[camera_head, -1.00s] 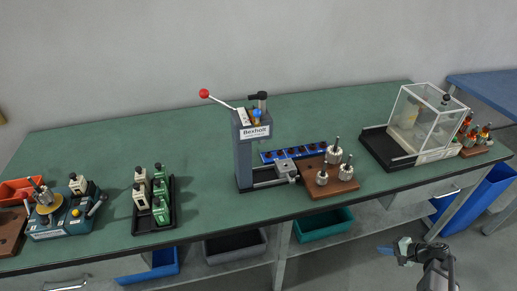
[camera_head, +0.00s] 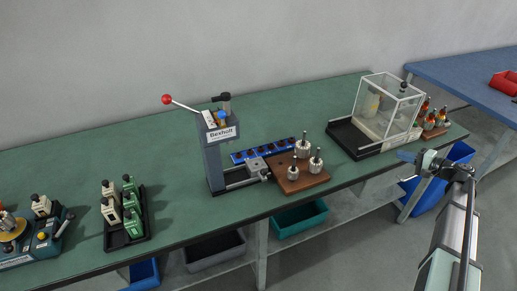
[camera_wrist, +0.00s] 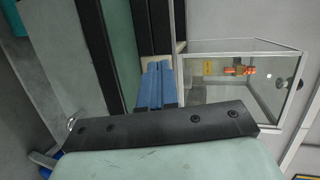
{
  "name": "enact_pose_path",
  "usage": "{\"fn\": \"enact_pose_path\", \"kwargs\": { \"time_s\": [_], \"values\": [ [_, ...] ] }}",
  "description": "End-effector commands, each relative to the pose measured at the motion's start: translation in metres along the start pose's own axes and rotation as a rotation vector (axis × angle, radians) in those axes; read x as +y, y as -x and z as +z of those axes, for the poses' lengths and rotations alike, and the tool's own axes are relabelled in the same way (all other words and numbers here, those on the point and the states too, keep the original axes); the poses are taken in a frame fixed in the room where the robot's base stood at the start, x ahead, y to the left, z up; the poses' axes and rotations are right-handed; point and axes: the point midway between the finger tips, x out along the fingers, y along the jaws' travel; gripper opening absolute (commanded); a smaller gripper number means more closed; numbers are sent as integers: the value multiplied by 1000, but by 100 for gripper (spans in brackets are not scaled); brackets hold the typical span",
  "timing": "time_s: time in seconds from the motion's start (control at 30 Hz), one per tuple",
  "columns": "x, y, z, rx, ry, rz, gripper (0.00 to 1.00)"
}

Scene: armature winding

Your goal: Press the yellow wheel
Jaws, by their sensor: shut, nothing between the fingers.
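A yellow wheel-like disc (camera_head: 12,228) sits on the blue-green machine (camera_head: 40,245) at the far left of the head view, partly cut off by the picture edge. My gripper (camera_head: 404,156) is at the right, by the front edge of the bench, near the clear box and far from the disc. Its blue fingers (camera_wrist: 155,86) are together and empty in the wrist view. The disc does not show in the wrist view.
A grey press (camera_head: 213,155) with a red-knobbed lever stands mid-bench beside a brown block (camera_head: 300,178) with metal parts. A black tray (camera_head: 125,232) of green and white parts lies left. A clear box (camera_head: 388,105) stands right. Bins sit below.

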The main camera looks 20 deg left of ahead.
Motion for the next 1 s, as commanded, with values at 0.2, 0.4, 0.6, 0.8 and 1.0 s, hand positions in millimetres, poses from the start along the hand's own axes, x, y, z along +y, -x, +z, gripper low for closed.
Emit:
{"fn": "enact_pose_path", "kwargs": {
  "time_s": [0.2,0.4,0.6,0.8,1.0],
  "values": [
    [-45,-47,22,-89,92,9,0],
    [-85,-100,59,-193,191,31,0],
    [-127,-151,103,-301,297,49,0],
    [-168,-197,154,-407,405,60,0],
    [-208,-238,209,-509,512,68,0]
  ]
}}
